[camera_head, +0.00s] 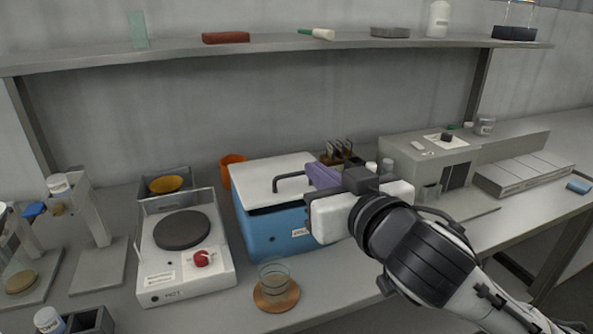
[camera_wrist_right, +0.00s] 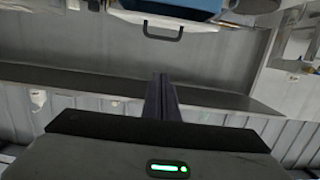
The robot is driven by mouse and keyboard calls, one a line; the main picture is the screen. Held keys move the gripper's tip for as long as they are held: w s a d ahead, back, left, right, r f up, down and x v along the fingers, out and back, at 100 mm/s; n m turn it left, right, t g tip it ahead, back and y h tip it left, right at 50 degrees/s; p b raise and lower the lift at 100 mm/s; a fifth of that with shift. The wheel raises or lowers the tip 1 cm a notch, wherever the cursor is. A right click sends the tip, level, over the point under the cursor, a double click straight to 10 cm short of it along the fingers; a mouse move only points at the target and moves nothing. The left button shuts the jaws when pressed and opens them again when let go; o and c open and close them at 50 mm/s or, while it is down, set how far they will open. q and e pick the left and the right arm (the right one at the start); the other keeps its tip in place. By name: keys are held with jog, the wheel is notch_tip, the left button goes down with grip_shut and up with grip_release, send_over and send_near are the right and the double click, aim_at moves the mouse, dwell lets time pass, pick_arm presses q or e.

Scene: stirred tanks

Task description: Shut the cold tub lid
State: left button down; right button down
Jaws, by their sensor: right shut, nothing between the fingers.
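The cold tub (camera_head: 272,234) is a blue box right of the hot plate. Its white lid (camera_head: 262,170) lies over the top, with a dark band under its front edge; I cannot tell whether this is a narrow gap or shadow. A dark bar handle (camera_head: 289,177) is on the lid. The handle also shows in the right wrist view (camera_wrist_right: 163,37), apart from the fingertips. My right gripper (camera_head: 316,173) is shut and empty, its purple fingers close to the handle in the head view. Its fingers also show together in the wrist view (camera_wrist_right: 160,80). My left gripper is out of view.
A hot plate (camera_head: 160,268) with a red knob stands left of the tub. A glass beaker (camera_head: 274,275) on a round brown coaster stands in front. An orange cup (camera_head: 228,162) is behind the tub. A shelf (camera_head: 270,44) runs above. A grey instrument (camera_head: 405,165) stands to the right.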

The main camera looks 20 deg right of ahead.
jog(key=p, duration=0.1)
send_over(297, 186)
jog(key=s+a, duration=0.1)
jog(key=s, duration=0.2)
jog(key=shift+s+a+f, duration=0.15)
jog(key=shift+s+f, duration=0.05)
jog(key=shift+f, duration=0.45)
notch_tip(297, 186, down, 3)
jog(key=shift+r, duration=0.1)
jog(key=shift+f, duration=0.55)
jog(key=f+b, duration=0.1)
jog(key=b, duration=0.1)
jog(key=f+t+b, duration=0.1)
jog(key=f+b, duration=0.1)
jog(key=b, duration=0.1)
jog(key=shift+s, duration=0.35)
jog(key=shift+s+t+b, duration=0.15)
jog(key=shift+t+b, duration=0.15)
jog(key=shift+b, duration=0.3)
